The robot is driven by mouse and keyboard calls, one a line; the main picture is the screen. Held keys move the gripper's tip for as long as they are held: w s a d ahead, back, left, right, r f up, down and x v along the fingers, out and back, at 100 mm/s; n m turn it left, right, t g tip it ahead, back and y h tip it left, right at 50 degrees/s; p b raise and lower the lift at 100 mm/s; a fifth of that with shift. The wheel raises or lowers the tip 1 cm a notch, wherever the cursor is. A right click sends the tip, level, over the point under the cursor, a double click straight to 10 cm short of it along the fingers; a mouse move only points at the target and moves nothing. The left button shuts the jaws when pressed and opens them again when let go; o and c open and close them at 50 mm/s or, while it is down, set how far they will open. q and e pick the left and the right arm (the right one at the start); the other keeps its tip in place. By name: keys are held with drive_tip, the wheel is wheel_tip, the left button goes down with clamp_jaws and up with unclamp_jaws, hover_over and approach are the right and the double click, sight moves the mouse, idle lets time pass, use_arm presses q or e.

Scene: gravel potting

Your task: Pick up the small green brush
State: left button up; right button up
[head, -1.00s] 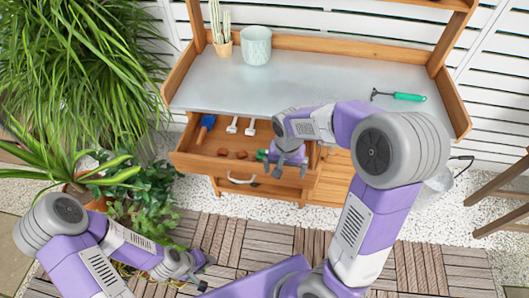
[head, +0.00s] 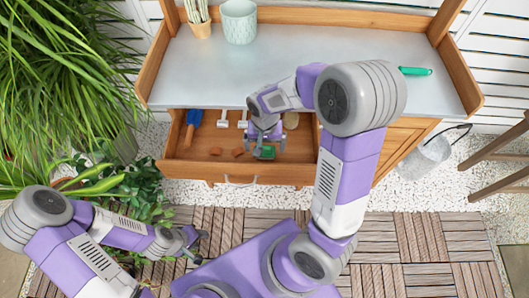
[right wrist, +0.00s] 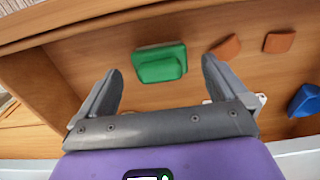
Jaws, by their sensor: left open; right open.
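The small green brush (head: 267,152) lies in the open wooden drawer (head: 225,171), towards its right part in the head view. In the right wrist view the green block-shaped brush (right wrist: 160,63) lies on the drawer floor, framed by the fingertips. My right gripper (head: 264,150) is open and points down over the brush; the wrist view shows its fingers (right wrist: 162,66) on either side with gaps. I cannot tell its exact height above the brush. My left gripper (head: 198,246) is open and empty, low over the deck tiles at the lower left.
The drawer also holds a blue-handled tool (head: 193,120), white-handled items (head: 222,118) and terracotta shards (head: 237,152). A metal bucket (head: 425,158) stands at right.

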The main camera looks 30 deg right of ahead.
sight(265, 146)
drive_tip(key=shift+f, duration=0.85)
drive_tip(key=shift+c, duration=0.5)
drive_tip(key=c, duration=1)
drive_tip(key=shift+r, duration=0.15)
wheel_tip(265, 146, up, 9)
drive_tip(key=p, duration=0.3)
drive_tip(key=shift+f, duration=0.2)
drive_tip(key=shift+r+p, duration=0.35)
drive_tip(key=shift+r, duration=0.3)
